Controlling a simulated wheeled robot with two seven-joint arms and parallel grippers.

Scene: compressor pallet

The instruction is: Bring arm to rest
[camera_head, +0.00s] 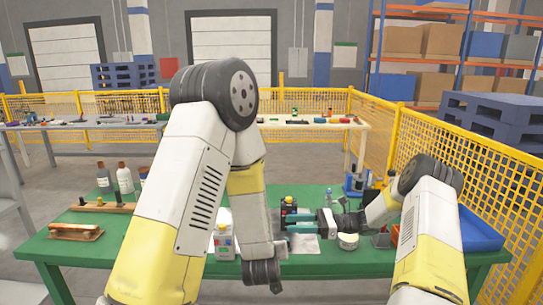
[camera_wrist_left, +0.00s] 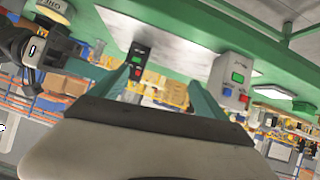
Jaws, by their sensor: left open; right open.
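My left arm rises large in the centre-left of the head view and bends down to a dark wrist in front of the green table (camera_head: 340,262). Its gripper is not clear there. In the left wrist view my left gripper (camera_wrist_left: 160,82) has its teal fingers apart, with nothing held between them. My right arm comes in from the lower right and reaches left over the table.
A white-and-grey device (camera_head: 223,243) stands beside my left forearm. A white round jar (camera_head: 348,241) is below my right wrist. Bottles (camera_head: 125,180) and a wooden rack (camera_head: 100,206) are at left, a blue tray (camera_head: 480,232) at right. Yellow fencing (camera_head: 480,165) stands behind.

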